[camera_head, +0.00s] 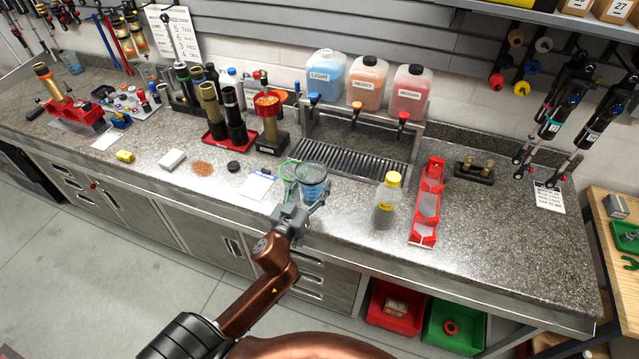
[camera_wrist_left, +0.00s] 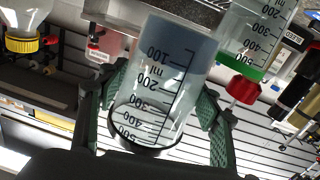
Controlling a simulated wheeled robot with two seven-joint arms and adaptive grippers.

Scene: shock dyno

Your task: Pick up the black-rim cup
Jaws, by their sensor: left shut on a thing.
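The black-rim cup (camera_head: 313,174) is a clear measuring cup with blue-grey liquid inside, near the front middle of the counter. My left gripper (camera_head: 304,198) is shut on its sides. In the left wrist view the black-rim cup (camera_wrist_left: 150,85) appears upside down between the two green-padded fingers of the left gripper (camera_wrist_left: 158,97), with its black rim low in the picture. I cannot tell whether its base touches the counter. A green-rim cup (camera_head: 287,168) stands close on its left; it also shows in the left wrist view (camera_wrist_left: 252,38). My right gripper is not in view.
A yellow-capped bottle (camera_head: 387,202) and a red tray (camera_head: 428,203) stand to the right. A drip grate (camera_head: 352,151) lies behind, under three labelled jugs. A white sheet (camera_head: 257,185) lies to the left. The counter's right end is mostly clear.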

